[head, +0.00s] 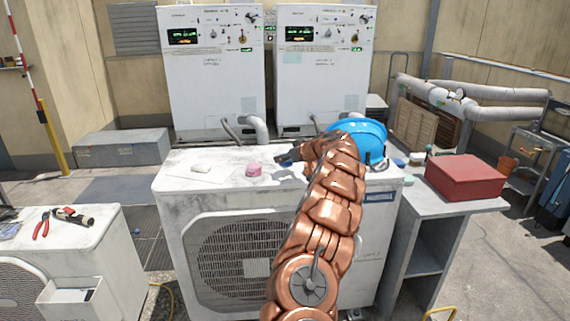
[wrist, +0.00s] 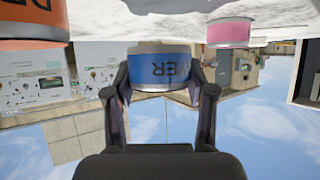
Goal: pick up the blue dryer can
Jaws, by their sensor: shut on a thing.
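The blue dryer can (wrist: 160,70) is between my gripper's fingers in the wrist view, which is upside down; its dark lettering and pale metal rim show. My gripper (wrist: 159,93) is shut on it, one finger on each side. In the head view the can (head: 285,160) is a small blue patch beside my gripper (head: 289,157), over the white condenser's top (head: 215,168), mostly hidden by my arm. I cannot tell whether its base touches the top. A pink can (head: 254,169) stands to its left; it also shows in the wrist view (wrist: 229,33).
An orange can (wrist: 30,20) is close by in the wrist view. A large blue round object (head: 368,140) sits behind my arm. A red box (head: 466,177) rests on the side bench at right. Two tall white units (head: 212,80) stand behind.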

